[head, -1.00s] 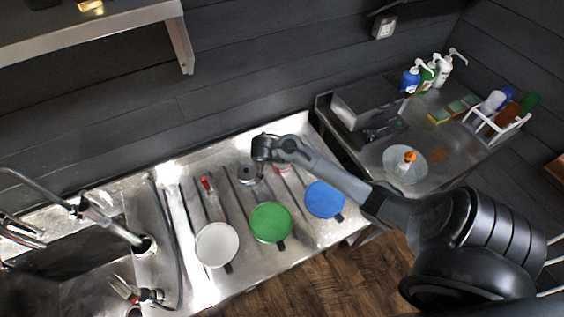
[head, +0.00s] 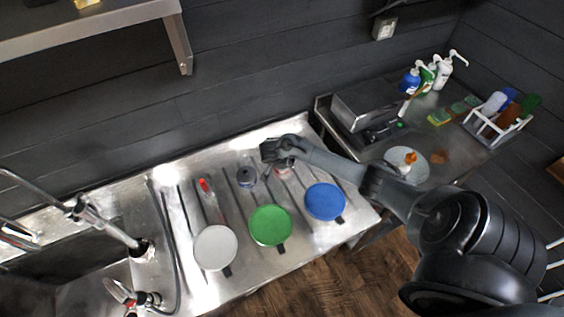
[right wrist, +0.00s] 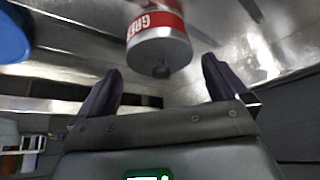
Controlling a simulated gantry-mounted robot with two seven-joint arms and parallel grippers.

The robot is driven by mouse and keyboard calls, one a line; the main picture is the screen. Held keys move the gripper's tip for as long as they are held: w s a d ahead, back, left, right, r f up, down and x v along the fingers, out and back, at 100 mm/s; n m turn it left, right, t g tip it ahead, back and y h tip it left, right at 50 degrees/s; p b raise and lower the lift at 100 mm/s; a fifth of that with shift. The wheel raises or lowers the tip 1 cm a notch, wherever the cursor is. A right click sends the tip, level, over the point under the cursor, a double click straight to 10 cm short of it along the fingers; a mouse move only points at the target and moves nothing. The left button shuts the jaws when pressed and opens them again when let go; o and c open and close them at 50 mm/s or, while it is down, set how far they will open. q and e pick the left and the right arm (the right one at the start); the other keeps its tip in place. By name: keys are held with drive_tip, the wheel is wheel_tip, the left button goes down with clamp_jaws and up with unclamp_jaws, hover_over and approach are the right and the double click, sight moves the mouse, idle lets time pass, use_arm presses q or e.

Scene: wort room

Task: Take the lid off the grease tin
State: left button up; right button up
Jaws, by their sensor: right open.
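The grease tin (right wrist: 155,22), with a red and white label, shows at the top of the right wrist view. Its grey lid (right wrist: 147,50) is on and has a small dark knob (right wrist: 161,70) facing the camera. In the head view the tin (head: 285,163) is mostly hidden behind my right arm. I see no finger touching the lid. In the head view this gripper (head: 270,150) hangs over the back of the steel drainboard. My left gripper is not in view.
A jar (head: 246,177) and a red-topped item (head: 205,187) stand left of the tin. White (head: 215,247), green (head: 270,226) and blue (head: 325,202) discs lie along the front. A sink and faucet (head: 105,222) are at left. A side table with bottles (head: 444,70) is at right.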

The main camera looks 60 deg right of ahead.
drive_tip(key=shift+w+d+f, duration=0.1)
drive_tip(key=shift+d+f, duration=0.2)
drive_tip(key=shift+f, duration=0.25)
drive_tip(key=shift+c, duration=0.3)
drive_tip(key=c, duration=0.8)
drive_tip(key=shift+r, duration=0.15)
